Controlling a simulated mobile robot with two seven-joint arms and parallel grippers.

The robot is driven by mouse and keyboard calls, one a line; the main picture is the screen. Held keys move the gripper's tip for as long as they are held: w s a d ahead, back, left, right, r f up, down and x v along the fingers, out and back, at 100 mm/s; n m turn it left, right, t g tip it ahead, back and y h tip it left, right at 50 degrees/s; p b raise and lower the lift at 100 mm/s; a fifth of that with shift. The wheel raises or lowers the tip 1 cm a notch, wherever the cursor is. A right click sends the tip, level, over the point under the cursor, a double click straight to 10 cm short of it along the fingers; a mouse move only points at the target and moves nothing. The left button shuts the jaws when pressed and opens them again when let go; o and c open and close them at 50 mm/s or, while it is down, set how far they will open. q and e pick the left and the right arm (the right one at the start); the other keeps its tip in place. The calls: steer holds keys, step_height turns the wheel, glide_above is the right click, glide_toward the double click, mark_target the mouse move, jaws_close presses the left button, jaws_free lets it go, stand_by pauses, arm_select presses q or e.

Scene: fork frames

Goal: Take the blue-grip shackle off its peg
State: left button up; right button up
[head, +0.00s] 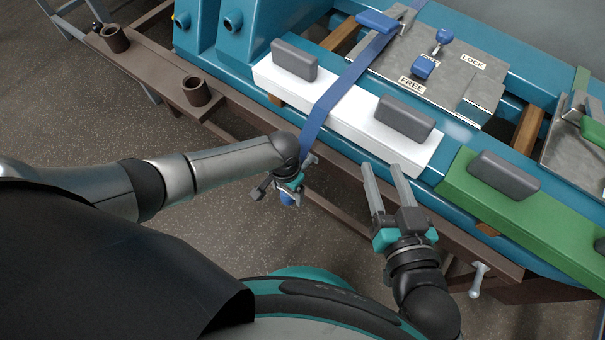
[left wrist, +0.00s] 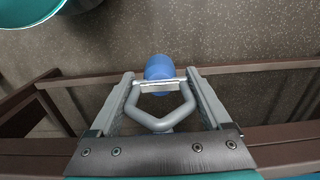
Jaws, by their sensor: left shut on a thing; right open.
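The blue-grip shackle (left wrist: 161,110) shows in the left wrist view as a grey angular loop with a blue grip (left wrist: 159,67) at its far end. My left gripper (left wrist: 162,84) is shut on it, one finger on each side. In the head view, my left gripper (head: 286,187) points down in front of the brown rail, and a bit of the blue grip (head: 287,199) shows below it. Its peg is hidden, so I cannot tell whether the loop is around it. My right gripper (head: 382,168) is open and empty, near the front of the white pad.
A blue strap (head: 333,98) runs down over the white pad (head: 345,113) close to my left gripper. Another pale peg (head: 478,277) stands out at the lower right. A green pad (head: 530,205) lies right. Brown cups (head: 196,91) sit on the rail at left.

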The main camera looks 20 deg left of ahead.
arm_select(q)
steer(key=shift+s+a+p, duration=0.3)
steer(key=shift+s+p, duration=0.25)
steer(key=shift+s, duration=0.2)
steer(key=shift+s+a+p, duration=0.25)
steer(key=shift+s+p, duration=0.3)
steer(key=shift+s, duration=0.15)
arm_select(e)
steer(key=shift+r, duration=1.25)
arm_select(q)
steer(key=shift+s+d, duration=0.1)
arm_select(e)
steer(key=shift+s, duration=0.1)
